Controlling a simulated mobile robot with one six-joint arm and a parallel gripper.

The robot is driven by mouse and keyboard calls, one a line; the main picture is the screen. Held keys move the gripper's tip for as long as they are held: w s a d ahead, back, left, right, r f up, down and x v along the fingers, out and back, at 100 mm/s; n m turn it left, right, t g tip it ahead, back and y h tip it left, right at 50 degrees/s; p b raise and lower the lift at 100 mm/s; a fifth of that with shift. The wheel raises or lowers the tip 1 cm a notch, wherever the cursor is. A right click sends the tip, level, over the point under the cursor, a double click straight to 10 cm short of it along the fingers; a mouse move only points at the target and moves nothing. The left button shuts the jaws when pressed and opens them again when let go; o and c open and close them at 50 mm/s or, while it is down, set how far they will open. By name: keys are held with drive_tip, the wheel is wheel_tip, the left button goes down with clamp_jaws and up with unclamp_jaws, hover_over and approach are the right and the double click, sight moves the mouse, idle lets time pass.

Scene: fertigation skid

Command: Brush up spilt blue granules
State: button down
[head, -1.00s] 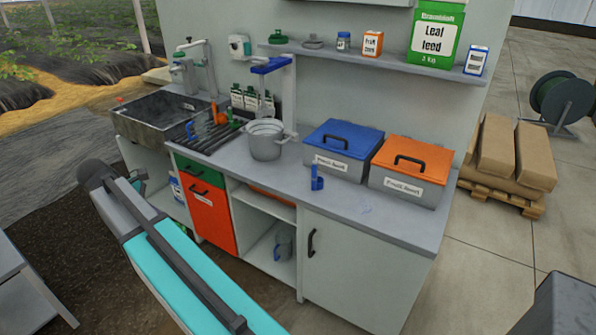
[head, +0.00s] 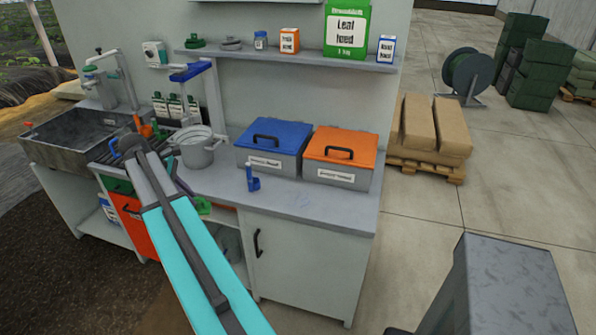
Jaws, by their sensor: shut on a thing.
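A faint bluish patch (head: 302,201), perhaps the granules, lies on the counter (head: 335,213) near its front right; single grains are too small to tell. A blue scoop (head: 252,181) stands on the counter to its left, in front of the blue-lidded bin (head: 280,133). My teal arm link crosses from the bottom edge up toward the drainer and hides my gripper. A green piece (head: 203,206) shows just right of the link at the counter's front edge; I cannot tell whether it is held. No brush can be made out for certain.
An orange-lidded bin (head: 341,143) stands right of the blue one. A grey pot (head: 198,150) is left of them, past it the sink (head: 70,137). A shelf (head: 300,56) with packets hangs above. A pallet with sacks (head: 435,127) stands right; floor there is open.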

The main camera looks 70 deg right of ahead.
drive_tip(key=s+d+m+p, duration=0.1)
drive_tip(key=s+d+m, duration=0.1)
drive_tip(key=s+d, duration=0.9)
drive_tip(key=s+d+r+m+g+y+p, duration=0.1)
drive_tip(key=s+d+m+p, duration=0.1)
drive_tip(key=s+d, duration=1)
drive_tip(key=s+m, duration=0.1)
drive_tip(key=s, duration=0.5)
drive_tip(key=shift+d+r+y, duration=0.15)
drive_tip(key=shift+r+y, duration=0.05)
drive_tip(key=shift+y, duration=0.1)
drive_tip(key=shift+f, duration=0.15)
drive_tip(key=shift+f+b, duration=1.9)
drive_tip(key=shift+f, duration=0.45)
